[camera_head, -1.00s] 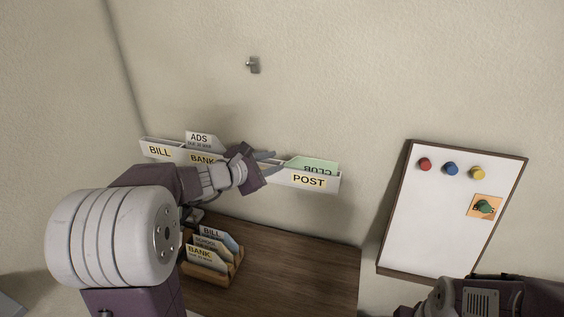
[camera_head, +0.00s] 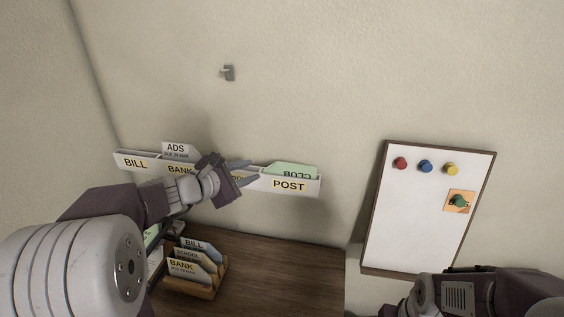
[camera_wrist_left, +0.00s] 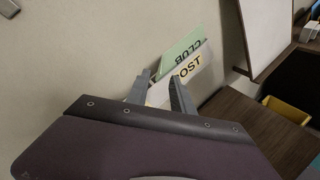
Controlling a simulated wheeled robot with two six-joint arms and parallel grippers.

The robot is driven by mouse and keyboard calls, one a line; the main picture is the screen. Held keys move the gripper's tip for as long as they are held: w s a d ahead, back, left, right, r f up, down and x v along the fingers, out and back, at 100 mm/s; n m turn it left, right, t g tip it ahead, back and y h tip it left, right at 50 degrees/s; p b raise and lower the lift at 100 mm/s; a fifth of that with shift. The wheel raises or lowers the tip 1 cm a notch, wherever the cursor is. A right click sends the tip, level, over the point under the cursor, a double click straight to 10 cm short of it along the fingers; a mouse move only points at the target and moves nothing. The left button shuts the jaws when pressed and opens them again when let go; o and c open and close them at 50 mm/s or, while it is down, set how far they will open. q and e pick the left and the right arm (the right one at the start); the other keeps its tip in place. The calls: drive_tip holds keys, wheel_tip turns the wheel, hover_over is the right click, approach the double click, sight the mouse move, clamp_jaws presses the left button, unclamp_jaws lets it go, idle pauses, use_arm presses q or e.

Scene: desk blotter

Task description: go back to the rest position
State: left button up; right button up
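My left gripper (camera_head: 247,172) is in front of the white wall rack (camera_head: 308,188), between its BANK and POST labels. Its two fingers are apart with nothing between them, and they point right toward the POST compartment. In the left wrist view the open fingers (camera_wrist_left: 160,88) show against the rack, with the POST label partly hidden. A white ADS card (camera_head: 180,151) stands toward the rack's left part. My right arm shows at the lower right, but its fingertips are out of view.
A wooden sorter (camera_head: 204,289) with several cards stands on the brown desk (camera_head: 290,270) below the rack. A whiteboard (camera_head: 415,215) with magnets and an orange note (camera_head: 459,200) is at right. A hook (camera_head: 228,73) is on the wall above. The desk's right part is clear.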

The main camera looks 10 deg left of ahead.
use_arm(q)
drive_tip(key=s+d+f+m+g+h, duration=0.2)
drive_tip(key=s+d+f+m+g, duration=0.5)
drive_tip(key=d+f, duration=0.5)
drive_tip(key=s+a+f+m+g+y, duration=0.2)
drive_tip(key=s+a+f+m+y, duration=0.1)
drive_tip(key=s+f+m, duration=0.3)
drive_tip(key=s+a+f+m+g+y, duration=0.2)
drive_tip(key=s+a+f+m, duration=0.3)
drive_tip(key=s+m, duration=0.4)
drive_tip(key=shift+s+f+m+g+y, duration=0.2)
drive_tip(key=shift+f+m+g+y, duration=0.3)
drive_tip(key=shift+y, duration=0.4)
drive_tip(key=shift+f, duration=0.1)
